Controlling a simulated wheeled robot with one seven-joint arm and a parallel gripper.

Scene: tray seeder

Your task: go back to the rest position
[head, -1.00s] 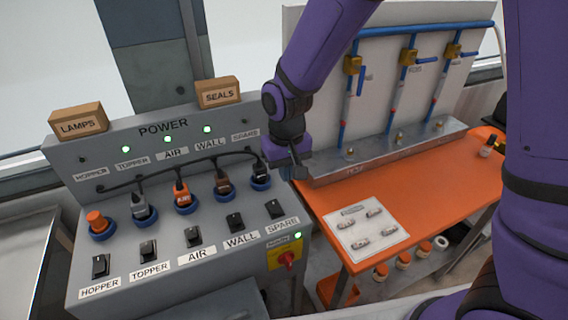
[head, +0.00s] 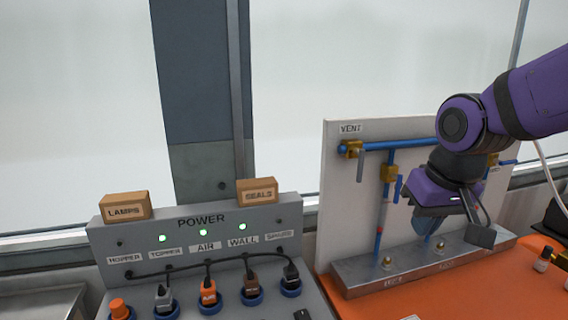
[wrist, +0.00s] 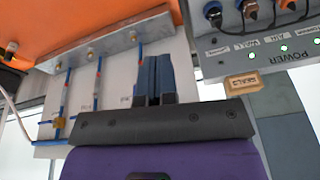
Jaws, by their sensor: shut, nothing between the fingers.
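My gripper (head: 425,219) hangs from my purple arm in front of the white pipe board on the right of the head view. It points down, above the metal rail, with nothing held. In the wrist view its dark blue fingers (wrist: 154,78) are together and empty. The wrist view is turned over, with the orange bench at the top. Part of the board is hidden behind my arm in the head view.
The grey power panel (head: 110,258) stands left, with several plugs, three green lights and boxes LAMPS (head: 125,207) and SEALS (head: 257,191) on top. The pipe board (head: 342,215) stands behind the metal rail (head: 350,283) on the orange bench (head: 450,295).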

